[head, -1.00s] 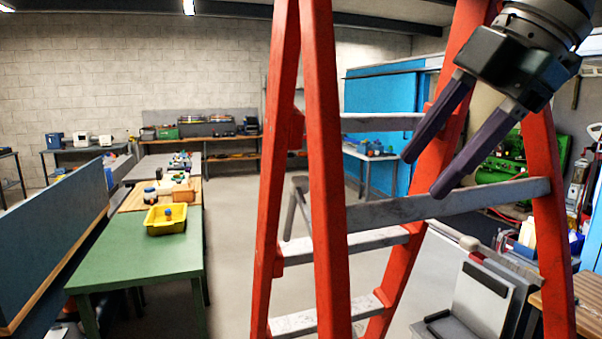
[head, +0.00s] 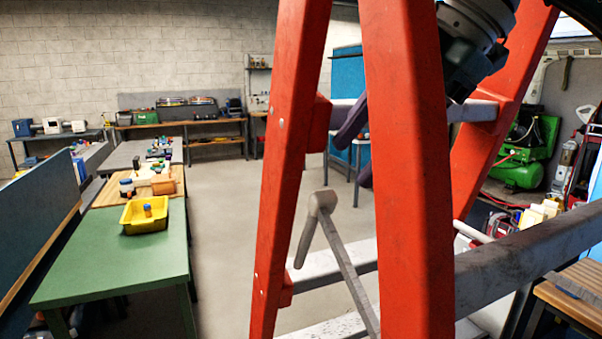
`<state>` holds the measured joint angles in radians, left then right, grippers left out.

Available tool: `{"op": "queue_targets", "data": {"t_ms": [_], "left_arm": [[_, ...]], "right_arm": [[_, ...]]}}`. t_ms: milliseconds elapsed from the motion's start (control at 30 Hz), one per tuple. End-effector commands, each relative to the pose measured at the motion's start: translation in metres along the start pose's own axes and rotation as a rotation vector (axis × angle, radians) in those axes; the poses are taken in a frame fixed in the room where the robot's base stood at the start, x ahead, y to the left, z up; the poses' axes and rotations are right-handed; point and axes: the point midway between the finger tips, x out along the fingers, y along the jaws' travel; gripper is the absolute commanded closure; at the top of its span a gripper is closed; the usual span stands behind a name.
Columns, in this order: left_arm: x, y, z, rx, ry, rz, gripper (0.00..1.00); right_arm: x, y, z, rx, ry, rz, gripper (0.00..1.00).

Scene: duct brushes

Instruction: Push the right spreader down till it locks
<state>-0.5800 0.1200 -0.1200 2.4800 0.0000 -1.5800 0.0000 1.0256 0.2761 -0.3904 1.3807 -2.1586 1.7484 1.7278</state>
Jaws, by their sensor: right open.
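An orange-red stepladder (head: 405,170) with grey steps fills the middle and right of the head view. On its left side a grey spreader (head: 322,200) is bent upward, its knuckle above its two arms. A pale rod (head: 475,232), seemingly the right spreader, shows in part at the far right leg; the rest is hidden behind the near step, so I cannot tell whether it is straight. My right gripper (head: 352,165) is open and empty, pointing down-left. The near left rail hides part of its fingers. It is apart from the pale rod. My left gripper is out of view.
The near grey step (head: 530,245) crosses the lower right. A green table (head: 120,260) with a yellow bin (head: 146,216) stands at left. A wooden bench (head: 570,305) is at lower right. Open floor lies between table and ladder.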

Motion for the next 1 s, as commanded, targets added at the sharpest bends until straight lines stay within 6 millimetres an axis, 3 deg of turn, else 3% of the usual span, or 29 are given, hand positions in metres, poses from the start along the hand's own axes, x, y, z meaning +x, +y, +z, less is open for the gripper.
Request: {"op": "queue_targets", "data": {"t_ms": [333,700,1000], "left_arm": [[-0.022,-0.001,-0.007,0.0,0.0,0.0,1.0],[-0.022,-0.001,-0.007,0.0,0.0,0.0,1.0],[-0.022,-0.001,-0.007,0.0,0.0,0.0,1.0]], "right_arm": [[0.052,0.0,-0.002,0.0,0.003,-0.004,0.43],[0.061,-0.001,0.0,-0.002,-0.001,0.0,0.43],[0.061,0.0,0.0,-0.002,0.0,-0.001,0.76]]}}
